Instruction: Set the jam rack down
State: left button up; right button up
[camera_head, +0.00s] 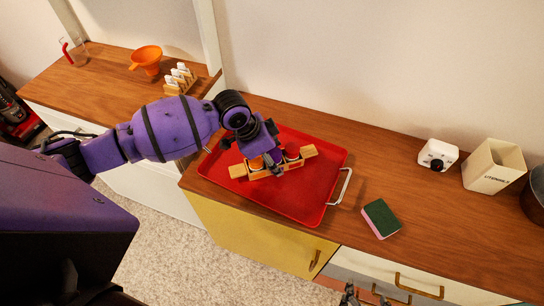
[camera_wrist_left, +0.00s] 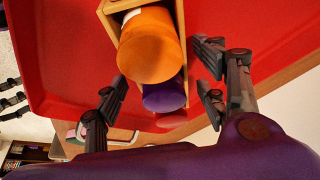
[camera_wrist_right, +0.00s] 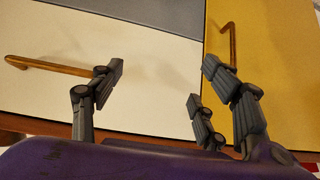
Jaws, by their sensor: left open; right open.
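The jam rack (camera_head: 238,171) is a pale wooden holder with jars in it, and it appears to rest on the red tray (camera_head: 318,205). In the left wrist view, its wooden wall (camera_wrist_left: 112,20) shows beside jars with an orange lid (camera_wrist_left: 150,48), a purple lid (camera_wrist_left: 164,96) and a red lid (camera_wrist_left: 172,119). My left gripper (camera_head: 271,162) is over the rack's middle. Its open fingers (camera_wrist_left: 160,90) stand on either side of the jars, apart from them in that view. It hides part of the rack. My right gripper (camera_wrist_right: 160,82) is open and empty in front of the drawers.
A green and pink sponge (camera_head: 381,218) lies right of the tray's metal handle (camera_head: 341,186). A white timer (camera_head: 438,154) and a utensil holder (camera_head: 493,166) stand further right. An orange funnel (camera_head: 146,57) and a toast rack (camera_head: 179,79) are on the left counter.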

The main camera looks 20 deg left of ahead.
pick_arm(q)
jog(key=v, duration=1.2)
